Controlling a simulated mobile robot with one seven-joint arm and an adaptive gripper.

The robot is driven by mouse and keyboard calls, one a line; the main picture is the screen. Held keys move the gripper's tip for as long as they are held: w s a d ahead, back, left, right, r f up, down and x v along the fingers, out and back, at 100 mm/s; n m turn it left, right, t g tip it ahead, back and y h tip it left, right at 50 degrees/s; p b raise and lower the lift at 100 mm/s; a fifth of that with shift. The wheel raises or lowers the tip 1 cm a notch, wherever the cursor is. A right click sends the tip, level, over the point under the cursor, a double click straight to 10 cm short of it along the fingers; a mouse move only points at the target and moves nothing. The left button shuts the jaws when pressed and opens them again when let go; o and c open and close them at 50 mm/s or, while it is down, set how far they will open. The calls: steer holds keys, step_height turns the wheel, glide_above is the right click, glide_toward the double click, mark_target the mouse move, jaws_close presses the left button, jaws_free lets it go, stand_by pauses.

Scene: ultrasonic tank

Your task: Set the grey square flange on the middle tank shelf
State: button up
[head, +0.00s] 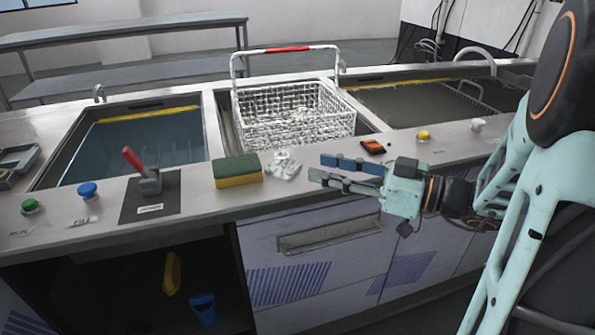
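My gripper (318,167) is at the right of centre above the counter's front edge, with its fingers pointing left. Its two fingers are apart and nothing shows between them. I cannot make out a grey square flange for certain. A small whitish, uneven piece (284,165) lies on the counter just left of the fingertips; I cannot tell what it is. The middle tank (224,119) is behind it. A white wire basket (296,120) with a red-gripped handle sits in that tank. The basket hides most of the tank's inside, and no shelf is clearly visible there.
A green-and-yellow sponge (237,171) lies left of the whitish piece. A red-handled lever (146,172) stands further left, near the left tank (150,140). An orange-and-black item (373,146) lies behind my gripper. The right tank (420,105) holds dark liquid.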

mark_target(283, 154)
steer(key=x, duration=0.4)
steer(key=shift+w+a+f, duration=0.15)
steer(key=shift+a, duration=0.15)
steer(key=b+x, duration=0.1)
steer(key=x, duration=0.4)
steer(key=shift+w+a, duration=0.25)
steer(key=shift+w, duration=0.15)
jaws_close()
